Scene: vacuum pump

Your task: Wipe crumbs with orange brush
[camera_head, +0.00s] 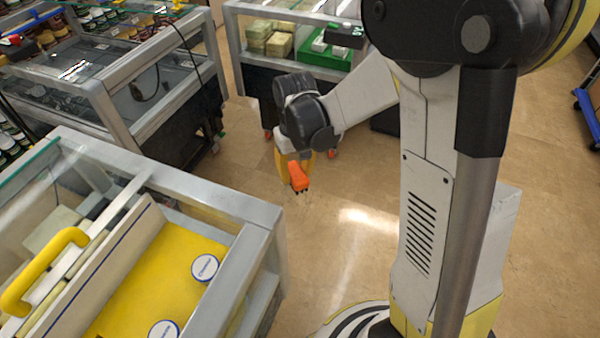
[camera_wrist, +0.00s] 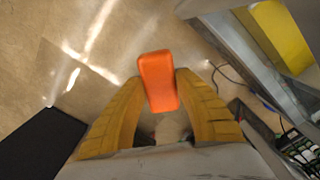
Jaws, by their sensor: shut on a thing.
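The orange brush (camera_head: 298,176) is at the end of my arm in the head view, above the open floor. Its dark bristles point down. In the wrist view the orange brush (camera_wrist: 158,80) stands between the two yellow fingers of my gripper (camera_wrist: 160,95). My gripper also shows in the head view (camera_head: 292,160), partly hidden behind the brush. It is shut on the brush. No crumbs can be made out in either view.
A metal-framed glass case (camera_head: 262,212) with a yellow surface (camera_head: 150,275) inside and a yellow handle (camera_head: 40,268) stands at the lower left. Other cases (camera_head: 120,125) stand behind. A green tray (camera_head: 322,58) sits in the back case. The tiled floor (camera_head: 340,230) between is clear.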

